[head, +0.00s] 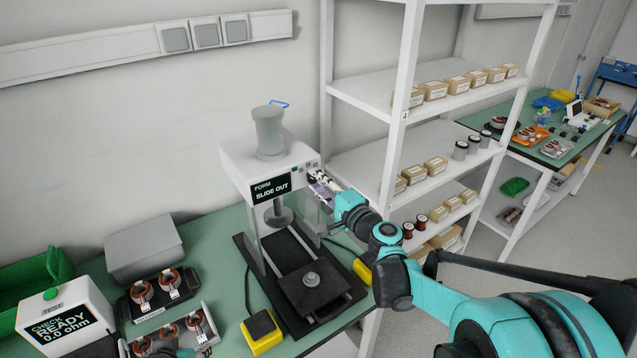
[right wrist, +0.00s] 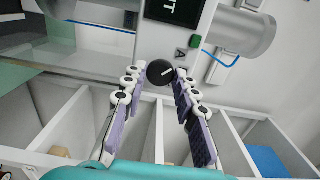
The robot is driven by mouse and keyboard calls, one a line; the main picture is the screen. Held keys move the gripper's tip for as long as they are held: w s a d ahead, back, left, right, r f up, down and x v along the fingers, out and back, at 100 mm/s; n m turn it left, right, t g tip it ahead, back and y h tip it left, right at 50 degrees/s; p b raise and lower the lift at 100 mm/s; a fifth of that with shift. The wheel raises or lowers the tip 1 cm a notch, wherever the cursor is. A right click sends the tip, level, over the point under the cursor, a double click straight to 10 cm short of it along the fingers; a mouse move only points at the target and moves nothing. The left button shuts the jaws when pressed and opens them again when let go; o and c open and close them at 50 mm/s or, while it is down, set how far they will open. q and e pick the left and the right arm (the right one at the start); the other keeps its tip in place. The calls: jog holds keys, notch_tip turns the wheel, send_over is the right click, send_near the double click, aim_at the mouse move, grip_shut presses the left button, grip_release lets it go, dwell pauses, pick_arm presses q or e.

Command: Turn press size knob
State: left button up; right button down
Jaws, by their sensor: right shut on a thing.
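The press (head: 262,165) stands on the green table, and its screen (head: 271,187) reads "FORM SLIDE OUT". The mark points toward the upper right there. My right gripper (right wrist: 163,77) is shut on the knob, one fingertip on each side. In the head view my right gripper (head: 322,188) is at the press's right side and hides the knob.
A white shelf rack (head: 392,150) with boxes stands close to the right of the press. The press slide (head: 312,286) is out at the front. A tester (head: 62,322) reading "READY 0.0 ohm" and stator trays (head: 160,303) are at left. A yellow box (head: 261,330) lies in front.

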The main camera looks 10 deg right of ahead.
jog(key=c, duration=1.2)
grip_release()
jog(key=shift+s, duration=0.1)
jog(key=v, duration=1.2)
jog(key=shift+a+f, duration=0.1)
jog(key=shift+f, duration=0.05)
